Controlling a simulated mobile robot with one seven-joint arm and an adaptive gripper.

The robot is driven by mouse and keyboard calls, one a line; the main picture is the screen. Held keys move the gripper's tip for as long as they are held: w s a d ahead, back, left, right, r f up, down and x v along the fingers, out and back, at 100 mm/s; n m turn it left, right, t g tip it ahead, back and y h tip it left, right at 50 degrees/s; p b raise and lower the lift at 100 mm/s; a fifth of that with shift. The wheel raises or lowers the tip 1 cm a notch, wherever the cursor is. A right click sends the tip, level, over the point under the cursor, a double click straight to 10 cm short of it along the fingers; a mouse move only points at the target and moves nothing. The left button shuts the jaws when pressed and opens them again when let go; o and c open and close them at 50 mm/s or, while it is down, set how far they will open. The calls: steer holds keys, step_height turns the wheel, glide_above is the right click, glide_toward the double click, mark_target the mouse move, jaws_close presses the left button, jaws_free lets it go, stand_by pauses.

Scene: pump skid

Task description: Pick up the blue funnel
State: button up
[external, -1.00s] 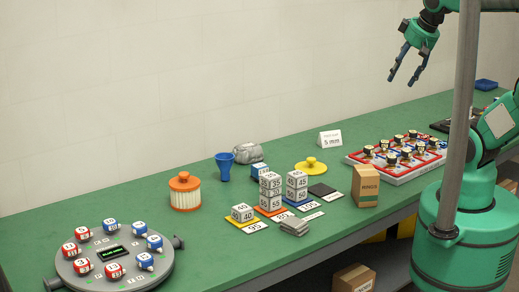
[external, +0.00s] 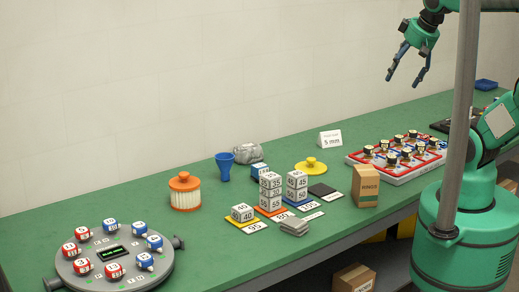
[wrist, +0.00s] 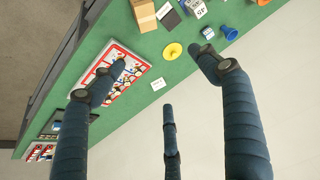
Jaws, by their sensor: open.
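The blue funnel (external: 225,165) stands on the green table near its back edge, left of a crumpled grey bundle. In the wrist view the blue funnel (wrist: 229,32) shows near the top right, beyond the fingertips. My gripper (external: 405,76) is high above the table, well to the right of the funnel. In the wrist view my gripper (wrist: 165,85) has its fingers spread apart with nothing between them.
The crumpled grey bundle (external: 247,153) is close beside the funnel. Numbered blocks (external: 270,190), an orange-lidded filter (external: 185,192) and a yellow lid (external: 310,167) stand nearby. A white tray of parts (external: 400,170) and a box (external: 366,186) are to the right.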

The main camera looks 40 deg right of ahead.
steer(key=shift+r, duration=0.1)
